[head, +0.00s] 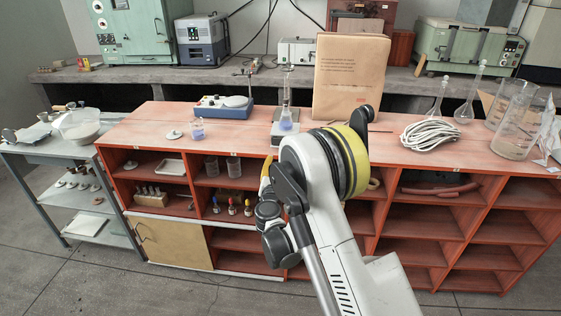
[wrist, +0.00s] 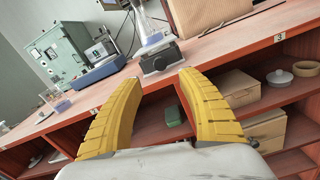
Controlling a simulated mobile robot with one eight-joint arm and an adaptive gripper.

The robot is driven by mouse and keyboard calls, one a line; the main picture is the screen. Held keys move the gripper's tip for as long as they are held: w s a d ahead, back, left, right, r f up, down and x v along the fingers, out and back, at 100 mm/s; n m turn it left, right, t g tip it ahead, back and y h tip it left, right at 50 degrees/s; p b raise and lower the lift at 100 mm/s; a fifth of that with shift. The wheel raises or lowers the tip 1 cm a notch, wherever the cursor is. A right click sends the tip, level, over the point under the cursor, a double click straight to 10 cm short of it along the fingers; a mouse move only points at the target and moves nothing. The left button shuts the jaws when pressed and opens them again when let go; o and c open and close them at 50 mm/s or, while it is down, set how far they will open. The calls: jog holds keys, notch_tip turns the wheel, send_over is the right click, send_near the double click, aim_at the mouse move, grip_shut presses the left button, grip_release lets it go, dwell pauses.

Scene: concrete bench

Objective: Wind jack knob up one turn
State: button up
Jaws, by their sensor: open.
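The small jack (head: 284,137) stands at the front edge of the red bench top, with a flask of blue liquid (head: 286,123) on it. In the wrist view the jack (wrist: 160,57) shows as a dark-fronted block at the bench edge, with the flask's glass base (wrist: 155,38) on top. A dark knob (wrist: 158,64) seems to be on its front; its detail is too small to tell. My gripper (wrist: 160,78) has two yellow fingers spread apart, with nothing between them. The tips point at the jack from in front and appear apart from it. In the head view my arm hides most of the gripper.
A large brown paper package (head: 350,80) stands right of the jack. A blue stirrer (head: 222,107) and a small beaker (head: 197,128) are to the left. Open shelves (head: 430,215) are below the bench edge.

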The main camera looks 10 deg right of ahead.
jog(key=shift+w, duration=0.1)
jog(key=w+d, duration=0.1)
jog(key=w, duration=0.2)
jog(key=w+d+n+b, duration=0.1)
jog(key=w, duration=0.3)
jog(key=w+d+n+b, duration=0.1)
jog(key=w, duration=0.2)
jog(key=shift+w+d+f, duration=0.15)
jog(key=shift+w+f, duration=0.05)
jog(key=shift+f, duration=0.1)
jog(key=shift+w+d+r, duration=0.1)
jog(key=shift+w+d, duration=0.05)
jog(key=shift+w, duration=0.3)
grip_shut()
